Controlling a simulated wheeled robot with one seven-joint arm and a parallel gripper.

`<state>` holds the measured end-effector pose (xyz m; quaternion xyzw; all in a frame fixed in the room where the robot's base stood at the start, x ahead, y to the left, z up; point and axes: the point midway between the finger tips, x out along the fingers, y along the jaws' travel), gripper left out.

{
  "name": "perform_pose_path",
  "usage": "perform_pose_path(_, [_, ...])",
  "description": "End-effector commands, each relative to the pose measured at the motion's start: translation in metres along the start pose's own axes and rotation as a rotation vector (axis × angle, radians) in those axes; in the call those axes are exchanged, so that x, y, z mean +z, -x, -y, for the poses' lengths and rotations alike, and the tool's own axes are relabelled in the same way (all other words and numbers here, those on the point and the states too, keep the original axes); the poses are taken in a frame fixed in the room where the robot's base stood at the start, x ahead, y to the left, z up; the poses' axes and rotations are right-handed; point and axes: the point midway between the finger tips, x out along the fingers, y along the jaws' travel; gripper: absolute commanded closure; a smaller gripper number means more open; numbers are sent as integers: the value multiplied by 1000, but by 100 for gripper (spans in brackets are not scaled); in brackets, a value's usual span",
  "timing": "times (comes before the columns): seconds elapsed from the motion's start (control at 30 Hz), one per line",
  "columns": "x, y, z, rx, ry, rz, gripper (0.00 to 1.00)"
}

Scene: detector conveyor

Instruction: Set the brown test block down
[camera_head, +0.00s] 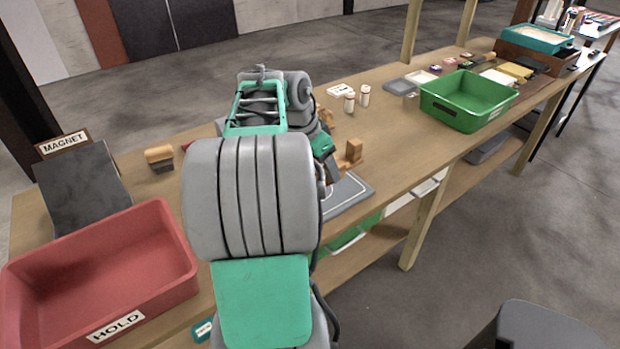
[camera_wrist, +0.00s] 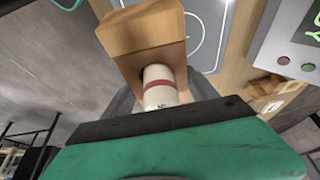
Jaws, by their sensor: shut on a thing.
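The brown test block (camera_wrist: 145,35) is in front of my gripper (camera_wrist: 163,115) in the wrist view. A white cylinder with a red band (camera_wrist: 160,88) runs between the block and the dark edge of my gripper; I cannot tell whether it is part of the block. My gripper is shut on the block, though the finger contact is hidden. In the wrist view, a grey plate with white outlines (camera_wrist: 205,25) lies beyond the block. In the head view, brown wood (camera_head: 354,150) shows by my gripper, above the grey plate (camera_head: 355,188); my arm hides much there.
A red HOLD bin (camera_head: 155,285) and a dark slab by a MAGNET sign (camera_head: 62,143) are at left. Two white bottles (camera_head: 364,95) and a green bin (camera_head: 450,118) stand to the right on the bench (camera_head: 400,160).

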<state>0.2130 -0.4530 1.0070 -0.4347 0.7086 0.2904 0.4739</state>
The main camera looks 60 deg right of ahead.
Motion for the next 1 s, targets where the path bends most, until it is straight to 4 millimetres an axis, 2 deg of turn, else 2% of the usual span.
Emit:
perform_pose_path(0.03, [4, -8, 12, 3, 4, 1, 92])
perform_pose_path(0.2, [15, -38, 37, 1, 0, 0, 92])
perform_pose_path(0.43, [24, -59, 55, 0, 1, -1, 92])
perform_pose_path(0.6, [34, -83, 53, -1, -2, -1, 92])
perform_pose_path(0.93, [36, -89, 54, -2, -2, -2, 92])
perform_pose_path(0.97, [36, -88, 53, 0, -1, -1, 31])
perform_pose_path(1.0, [36, -88, 53, 0, -1, -1, 27])
